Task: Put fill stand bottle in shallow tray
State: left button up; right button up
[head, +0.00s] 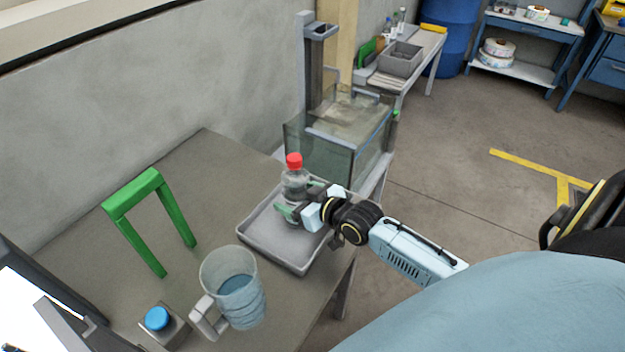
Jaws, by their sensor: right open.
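A clear bottle with a red cap (294,172) stands upright in the shallow grey tray (264,256), towards its far side. My right gripper (298,198) is at the bottle's side, with its green-tipped fingers around the lower body, one nearer and one farther. Its jaws are open, and I cannot tell whether either finger touches the bottle. The bottle's lower part is partly hidden by the gripper. My left gripper is not in view.
A clear jug (236,285) with bluish liquid stands in front of the tray. A green arch (152,190) and a blue button (157,318) are to the left. A glass-walled tank (325,150) stands behind the tray. The table (210,160) is bare at the back left.

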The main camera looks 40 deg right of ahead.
jog(key=v, duration=1.1)
jog(key=shift+s+p, duration=0.25)
jog(key=shift+p, duration=0.15)
jog(key=s+a+f+g+h, duration=0.1)
jog(key=s+a+g, duration=0.35)
jog(key=s, duration=0.35)
jog(key=s+a+f+g+h, duration=0.1)
jog(key=s+a+g, duration=0.3)
jog(key=s+g, duration=0.3)
notch_tip(320, 180, down, 28)
jog(key=s+b, duration=0.2)
jog(key=b, duration=0.1)
jog(key=s+d+f+g+b, duration=0.1)
jog(key=s+d+f+b, duration=0.1)
jog(key=s+f, duration=1.4)
notch_tip(320, 180, down, 3)
jog(key=shift+d+r+h+b, duration=0.2)
jog(key=shift+h+b, duration=0.1)
jog(key=shift+b, duration=0.55)
jog(key=shift+s, duration=0.1)
